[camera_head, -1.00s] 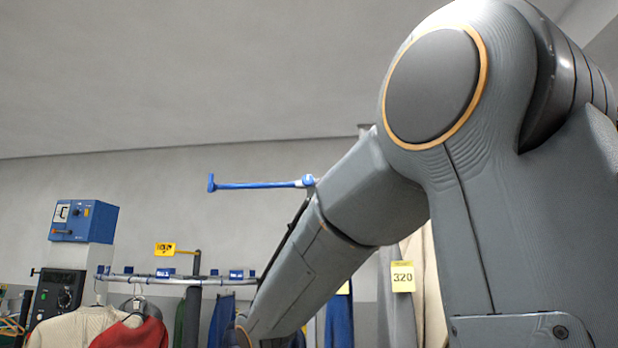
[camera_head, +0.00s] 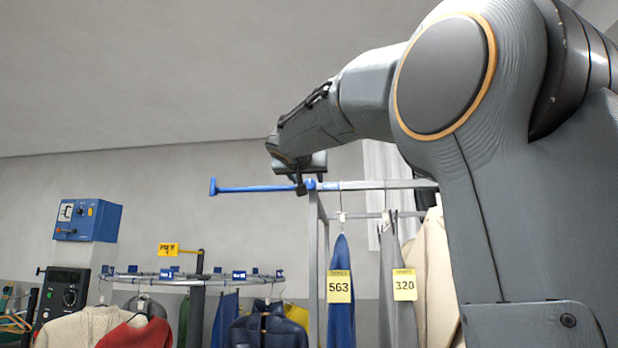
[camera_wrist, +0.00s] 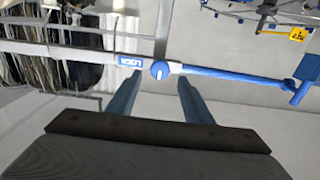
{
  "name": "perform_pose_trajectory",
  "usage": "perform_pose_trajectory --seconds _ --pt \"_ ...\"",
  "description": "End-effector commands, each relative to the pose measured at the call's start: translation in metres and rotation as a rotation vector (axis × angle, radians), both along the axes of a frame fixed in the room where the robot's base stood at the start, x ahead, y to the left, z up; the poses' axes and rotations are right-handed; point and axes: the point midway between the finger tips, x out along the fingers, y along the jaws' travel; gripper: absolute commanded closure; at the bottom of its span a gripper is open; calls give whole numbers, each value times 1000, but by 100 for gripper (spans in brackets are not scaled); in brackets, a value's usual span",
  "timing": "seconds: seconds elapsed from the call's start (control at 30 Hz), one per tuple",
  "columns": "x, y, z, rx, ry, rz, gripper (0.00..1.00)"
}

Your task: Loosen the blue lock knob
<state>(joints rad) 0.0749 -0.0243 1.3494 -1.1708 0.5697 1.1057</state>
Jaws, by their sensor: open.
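The blue lock knob (camera_wrist: 160,70) is round with a white mark and sits on the rail beside a blue "LOCK" label (camera_wrist: 131,61) in the wrist view. In the head view the knob (camera_head: 310,184) is at the corner of the rack, where the blue bar (camera_head: 255,188) meets the rail. My gripper (camera_wrist: 158,80) is open and empty. Its two fingers lie on either side of the knob in the wrist view, with the knob between and just beyond their tips. I cannot tell the remaining gap. In the head view my gripper (camera_head: 301,184) is close by the knob.
The grey rack (camera_head: 385,184) carries garments tagged 563 (camera_head: 339,286) and 320 (camera_head: 404,284). A round conveyor rail (camera_head: 190,276) with blue number tags stands lower left. A blue control box (camera_head: 88,220) is at far left. Space above the rack is open.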

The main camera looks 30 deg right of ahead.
Motion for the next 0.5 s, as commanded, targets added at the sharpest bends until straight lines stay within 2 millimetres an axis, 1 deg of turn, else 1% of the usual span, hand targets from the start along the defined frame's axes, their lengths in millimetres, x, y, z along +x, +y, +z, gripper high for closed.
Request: perform_pose_trajectory --seconds 0.03,0.1,0.2,0.37,0.5 --pt "6 -5 3 -1 3 0 54" --pt "15 -11 2 0 4 -1 54" --pt "25 -17 2 -1 3 0 54" --pt "35 -24 0 0 2 0 54" --pt "37 -25 0 0 1 1 54"
